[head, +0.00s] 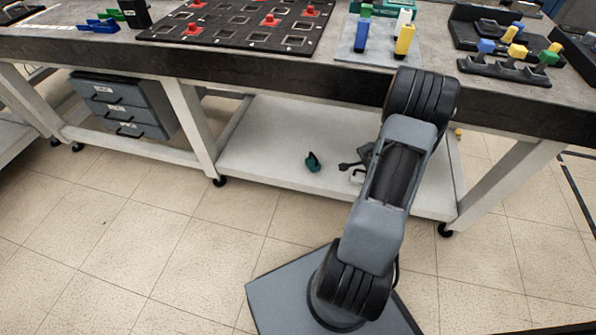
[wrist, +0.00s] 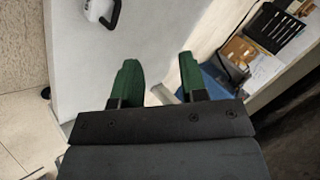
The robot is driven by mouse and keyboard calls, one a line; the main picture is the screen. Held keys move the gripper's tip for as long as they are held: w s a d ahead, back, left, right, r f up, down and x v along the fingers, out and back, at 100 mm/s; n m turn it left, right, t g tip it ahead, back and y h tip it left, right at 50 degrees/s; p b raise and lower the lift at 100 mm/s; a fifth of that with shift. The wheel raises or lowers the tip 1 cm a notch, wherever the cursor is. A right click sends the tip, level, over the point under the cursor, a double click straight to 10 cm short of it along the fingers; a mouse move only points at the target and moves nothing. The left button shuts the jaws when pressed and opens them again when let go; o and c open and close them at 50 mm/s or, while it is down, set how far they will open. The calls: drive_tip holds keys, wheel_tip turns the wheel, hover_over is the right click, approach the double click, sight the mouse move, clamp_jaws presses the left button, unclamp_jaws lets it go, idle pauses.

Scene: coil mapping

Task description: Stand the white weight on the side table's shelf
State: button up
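The white weight (wrist: 98,11) has a black loop handle and shows at the top left of the wrist view, cut by the frame edge. It lies on a pale surface (wrist: 90,65). In the head view a small white piece with a dark part beside it (head: 356,179) sits on the lower shelf (head: 265,150), partly behind my arm; it looks like the same weight. My gripper (wrist: 158,78) has two green fingers, spread apart with nothing held between them. It is apart from the weight. My arm hides most of the gripper in the head view.
The tabletop (head: 350,75) overhangs the shelf, with table legs (head: 190,120) at the sides. A drawer unit (head: 122,103) is at left. Blue and black items (wrist: 275,28) show at right in the wrist view.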

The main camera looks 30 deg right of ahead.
drive_tip(key=w+a+r+n+g, duration=0.25)
drive_tip(key=a+r+n, duration=0.25)
drive_tip(key=a+r, duration=0.4)
drive_tip(key=s+a+r+n+g+y, duration=0.1)
drive_tip(key=s+a+r+n, duration=0.3)
drive_tip(key=a, duration=0.4)
drive_tip(key=s+a+r+n+g+y, duration=0.1)
drive_tip(key=s+a+r+n, duration=0.3)
drive_tip(key=a, duration=0.3)
drive_tip(key=s+a+r+n+g+y, duration=0.1)
drive_tip(key=s+a+r+n, duration=0.3)
drive_tip(key=a, duration=0.4)
drive_tip(key=shift+s+a+r+n+y, duration=0.3)
drive_tip(key=shift+s+a+r+n, duration=0.1)
drive_tip(key=shift+s+r, duration=0.15)
drive_tip(key=w+p+v, duration=0.2)
drive_tip(key=p+v, duration=0.9)
drive_tip(key=w+r+p+v, duration=0.1)
drive_tip(key=w+p+v, duration=0.2)
drive_tip(key=p+v, duration=0.7)
drive_tip(key=w+r+p+v, duration=0.1)
drive_tip(key=w+p+v, duration=0.1)
drive_tip(key=p+v, duration=0.9)
drive_tip(key=shift+r+t+p, duration=0.3)
drive_tip(key=shift+r+t, duration=0.15)
drive_tip(key=shift+r, duration=0.25)
drive_tip(key=shift+a, duration=0.1)
